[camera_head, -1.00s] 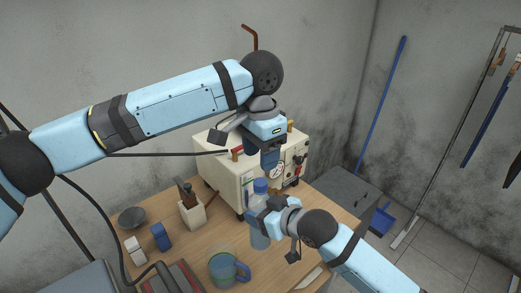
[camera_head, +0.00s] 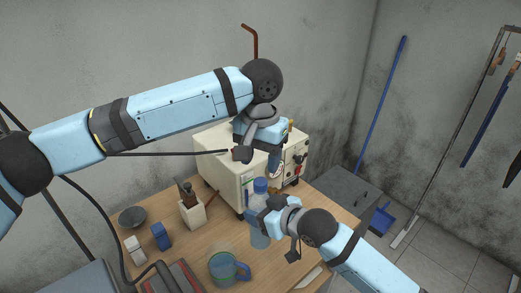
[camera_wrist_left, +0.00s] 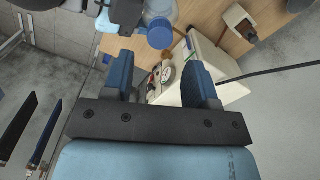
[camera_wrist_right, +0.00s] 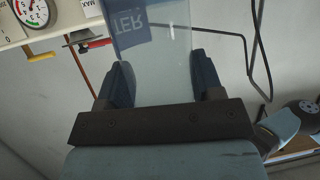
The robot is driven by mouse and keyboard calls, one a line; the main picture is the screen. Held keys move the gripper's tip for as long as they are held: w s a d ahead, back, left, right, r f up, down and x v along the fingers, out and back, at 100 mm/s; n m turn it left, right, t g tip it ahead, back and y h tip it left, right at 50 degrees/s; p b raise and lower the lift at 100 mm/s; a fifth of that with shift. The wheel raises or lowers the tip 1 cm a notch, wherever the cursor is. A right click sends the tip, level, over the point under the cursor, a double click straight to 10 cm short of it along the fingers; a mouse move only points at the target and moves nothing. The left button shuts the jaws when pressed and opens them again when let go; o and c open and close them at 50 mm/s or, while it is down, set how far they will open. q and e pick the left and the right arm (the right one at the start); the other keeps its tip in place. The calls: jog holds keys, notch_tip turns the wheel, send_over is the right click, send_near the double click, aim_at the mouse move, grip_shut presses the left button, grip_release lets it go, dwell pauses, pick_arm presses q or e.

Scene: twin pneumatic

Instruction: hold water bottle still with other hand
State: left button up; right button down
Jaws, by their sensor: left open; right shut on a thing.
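The water bottle (camera_head: 260,232) is clear with a blue cap and stands upright near the front right of the table. My right gripper (camera_head: 259,217) is shut on its body from the right. In the right wrist view the bottle's clear wall (camera_wrist_right: 155,65) with part of a printed label is between the fingers. My left gripper (camera_head: 262,166) is open and empty above the bottle, pointing down. In the left wrist view the blue cap (camera_wrist_left: 160,34) lies just beyond the open fingers (camera_wrist_left: 160,75), apart from them.
A cream machine (camera_head: 223,165) with gauges stands behind the bottle. A blue mug (camera_head: 228,270), a utensil holder (camera_head: 192,214), a blue block (camera_head: 160,236) and a grey bowl (camera_head: 132,217) are on the wooden table (camera_head: 335,213). A blue dustpan (camera_head: 381,219) is on the floor at right.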

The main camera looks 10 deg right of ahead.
aim_at(260, 181)
pick_arm(q)
jog(key=shift+f, duration=3.05)
jog(key=c, duration=0.9)
jog(key=m, duration=0.6)
jog(key=shift+m, duration=0.3)
jog(key=shift+c, duration=0.2)
jog(key=m, duration=0.8)
jog(key=o, duration=1.1)
